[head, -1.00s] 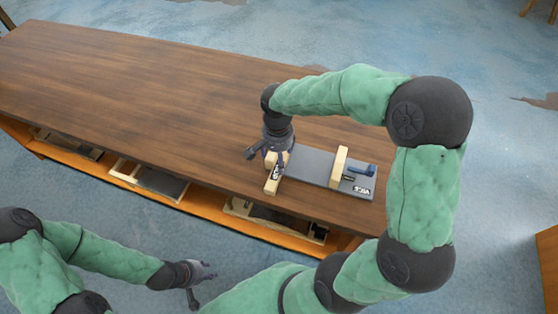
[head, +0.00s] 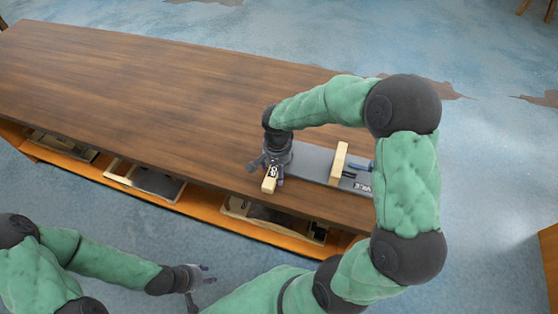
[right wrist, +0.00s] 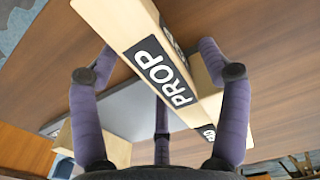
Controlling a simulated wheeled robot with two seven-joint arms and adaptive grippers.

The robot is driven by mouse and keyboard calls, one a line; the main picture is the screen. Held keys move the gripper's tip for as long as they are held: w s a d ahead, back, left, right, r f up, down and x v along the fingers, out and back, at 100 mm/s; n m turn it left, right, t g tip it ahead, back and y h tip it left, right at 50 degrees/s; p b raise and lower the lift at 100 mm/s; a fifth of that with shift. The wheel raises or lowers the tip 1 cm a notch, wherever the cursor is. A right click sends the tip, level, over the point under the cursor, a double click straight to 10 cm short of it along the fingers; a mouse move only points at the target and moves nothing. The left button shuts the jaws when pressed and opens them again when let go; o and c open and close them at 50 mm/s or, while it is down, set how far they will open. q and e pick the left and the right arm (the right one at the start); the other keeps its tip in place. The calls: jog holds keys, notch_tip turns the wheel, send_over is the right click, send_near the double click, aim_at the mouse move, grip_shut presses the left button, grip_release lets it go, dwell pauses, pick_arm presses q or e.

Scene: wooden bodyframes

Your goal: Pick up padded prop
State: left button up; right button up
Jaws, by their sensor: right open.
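The prop is a pale wooden bar (head: 269,185) with black labels, near the front edge of the table, at the left end of a grey board. In the right wrist view, the prop (right wrist: 126,24) fills the upper middle, with "PROP" printed on a black label. My right gripper (head: 267,168) is open over it. In the right wrist view, its purple fingers (right wrist: 156,50) stand spread on either side of the prop; I cannot tell whether they touch it. My left gripper (head: 203,284) is open and empty, off the table's front.
The grey board (head: 315,160) carries a second wooden block (head: 339,162), a blue part (head: 360,164) and a "VICE" label. The brown table (head: 150,90) is clear to the left. Under it, a shelf (head: 88,172) holds several framed trays.

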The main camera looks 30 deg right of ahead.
jog(key=c, duration=1.4)
jog(key=shift+r, duration=0.15)
jog(key=shift+c, duration=0.2)
